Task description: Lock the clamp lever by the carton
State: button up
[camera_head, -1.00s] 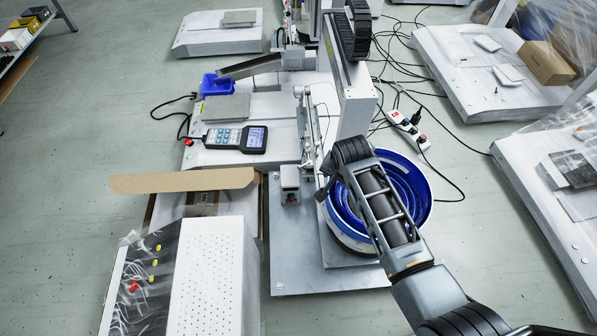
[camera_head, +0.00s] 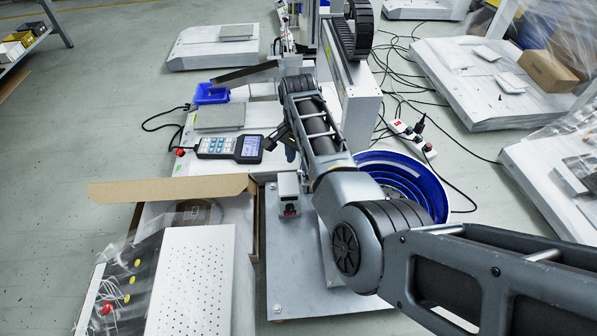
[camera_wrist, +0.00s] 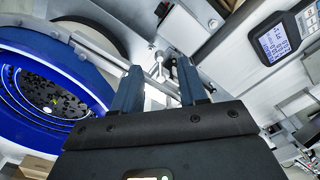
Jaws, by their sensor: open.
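My gripper (camera_head: 281,142) hangs over the machine at the right end of the handheld pendant (camera_head: 230,146). In the wrist view its two blue-grey fingers (camera_wrist: 158,72) stand apart with nothing held between them. Small silver metal fittings (camera_wrist: 163,68) show beyond the fingertips; I cannot tell whether one is the clamp lever. No clamp lever can be made out for certain in the head view, where my arm covers part of the machine. An open carton with a brown flap (camera_head: 170,188) lies left of the machine's base. A closed brown carton (camera_head: 548,70) sits far right.
A blue bowl feeder (camera_head: 420,180) stands right of my arm, and left of the fingers in the wrist view (camera_wrist: 22,75). A small grey switch box (camera_head: 289,192) is below the gripper. A perforated white cabinet (camera_head: 190,285) stands front left. Cables lie on the floor at right.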

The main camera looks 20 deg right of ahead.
aim_at(299, 171)
notch_tip(299, 171, down, 4)
jog(key=shift+f+b, duration=0.1)
jog(key=shift+b, duration=0.75)
grip_shut()
